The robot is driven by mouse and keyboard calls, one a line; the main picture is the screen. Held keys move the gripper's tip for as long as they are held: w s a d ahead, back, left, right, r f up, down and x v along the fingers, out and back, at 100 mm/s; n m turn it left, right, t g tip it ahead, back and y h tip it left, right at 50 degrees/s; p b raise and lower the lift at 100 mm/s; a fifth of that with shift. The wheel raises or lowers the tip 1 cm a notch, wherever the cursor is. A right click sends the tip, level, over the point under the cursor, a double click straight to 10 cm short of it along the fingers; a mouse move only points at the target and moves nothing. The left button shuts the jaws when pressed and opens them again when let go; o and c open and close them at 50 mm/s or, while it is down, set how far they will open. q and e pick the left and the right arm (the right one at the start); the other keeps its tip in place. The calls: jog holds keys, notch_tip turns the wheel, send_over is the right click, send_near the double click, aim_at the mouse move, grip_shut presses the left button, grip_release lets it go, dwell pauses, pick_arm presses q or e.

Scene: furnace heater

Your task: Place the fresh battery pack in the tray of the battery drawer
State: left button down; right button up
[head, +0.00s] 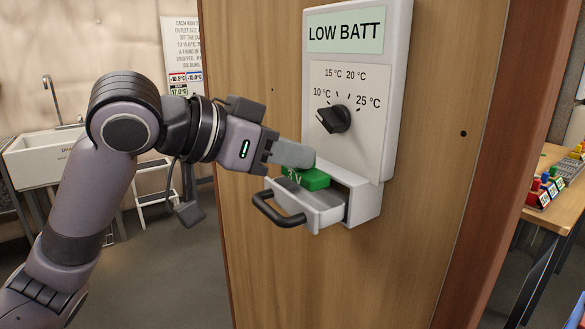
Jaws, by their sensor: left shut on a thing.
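The fresh battery pack (314,179) is a green block with white lettering, partly hidden by my left gripper. My left gripper (303,164) is shut on it from the upper left. The pack is over the open battery drawer (327,218); I cannot tell whether it touches the tray floor. The drawer is white with a black handle (276,209) and sticks out from the bottom of the wall unit (388,60). Its tray looks grey inside. The unit reads LOW BATT and has a black dial (334,119). My right gripper is not in view.
The unit hangs on a wooden panel (262,60). A white sink (48,152) and a small white step stool (155,190) stand at the back left. A workbench (553,205) with coloured items is at the right. The floor at lower left is clear.

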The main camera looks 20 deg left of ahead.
aim_at(294, 177)
pick_arm(q)
jog(key=shift+w+d+f, duration=0.1)
jog(key=shift+w+d, duration=0.05)
jog(key=shift+d, duration=0.05)
jog(key=shift+f, duration=1.65)
jog(key=shift+f, duration=0.1)
jog(key=c, duration=1.1)
grip_release()
jog(key=b+v, duration=0.1)
jog(key=v, duration=1.1)
jog(key=shift+a, duration=0.1)
